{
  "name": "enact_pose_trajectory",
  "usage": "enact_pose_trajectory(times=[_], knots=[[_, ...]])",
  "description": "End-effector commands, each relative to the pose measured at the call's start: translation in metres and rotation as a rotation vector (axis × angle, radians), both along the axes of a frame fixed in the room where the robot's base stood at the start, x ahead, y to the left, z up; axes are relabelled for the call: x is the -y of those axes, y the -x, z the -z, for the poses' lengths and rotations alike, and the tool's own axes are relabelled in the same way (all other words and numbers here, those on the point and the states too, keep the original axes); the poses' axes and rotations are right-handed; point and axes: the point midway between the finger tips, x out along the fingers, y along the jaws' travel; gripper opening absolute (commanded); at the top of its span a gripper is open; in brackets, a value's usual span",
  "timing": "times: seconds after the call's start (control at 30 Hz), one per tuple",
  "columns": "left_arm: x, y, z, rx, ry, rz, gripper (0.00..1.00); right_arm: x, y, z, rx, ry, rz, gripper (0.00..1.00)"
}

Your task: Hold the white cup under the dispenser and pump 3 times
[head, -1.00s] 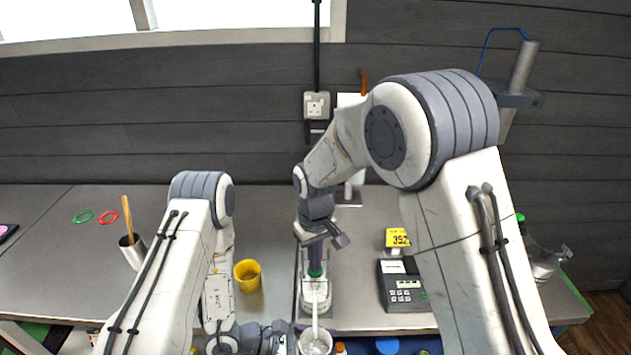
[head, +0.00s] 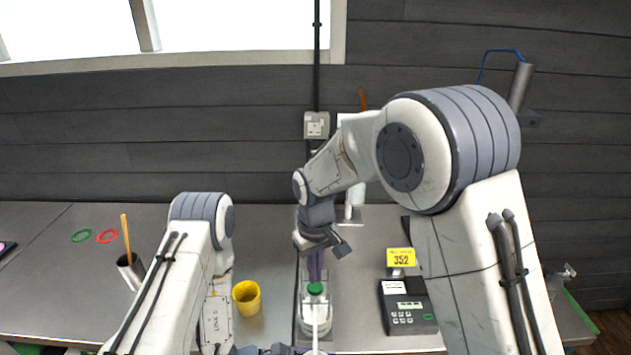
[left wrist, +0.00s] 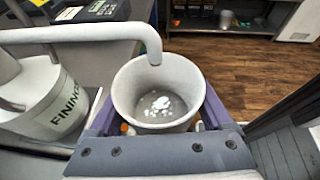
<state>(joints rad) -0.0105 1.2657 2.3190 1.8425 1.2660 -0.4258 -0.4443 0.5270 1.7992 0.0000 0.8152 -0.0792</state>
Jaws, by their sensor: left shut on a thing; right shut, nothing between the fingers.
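The white cup (left wrist: 160,95) is in the left wrist view, upright, with pale liquid and white blobs at its bottom. My left gripper (left wrist: 158,125) is shut on it, fingers at both sides. The dispenser (left wrist: 50,100) is a white container lettered "FININGS"; its white spout (left wrist: 153,45) ends over the cup's far rim. In the head view the dispenser's green collar (head: 317,289) shows, with the spout (head: 319,317) toward me. My right gripper (head: 315,272) is shut and empty, pointing down just above the collar; it hides the pump top, so I cannot tell contact.
A yellow cup (head: 246,298) stands left of the dispenser. A keypad device (head: 408,308) and a yellow "352" sign (head: 401,258) stand to its right. A metal pot (head: 130,270) with a wooden handle and two rings (head: 107,236) are on the left counter.

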Motion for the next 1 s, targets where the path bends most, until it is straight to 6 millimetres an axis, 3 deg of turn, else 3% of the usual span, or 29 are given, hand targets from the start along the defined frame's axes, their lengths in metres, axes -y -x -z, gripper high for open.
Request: enact_pose_trajectory(times=[0.43, 1.0], knots=[[0.000, 0.000, 0.000, 0.000, 0.000, 0.000, 0.24, 0.000, 0.000, -0.002, 0.001, 0.000, 0.000, 0.00], [0.000, 0.000, 0.000, 0.000, 0.001, 0.000, 0.24, 0.000, -0.001, -0.054, 0.002, -0.001, 0.000, 0.00]])
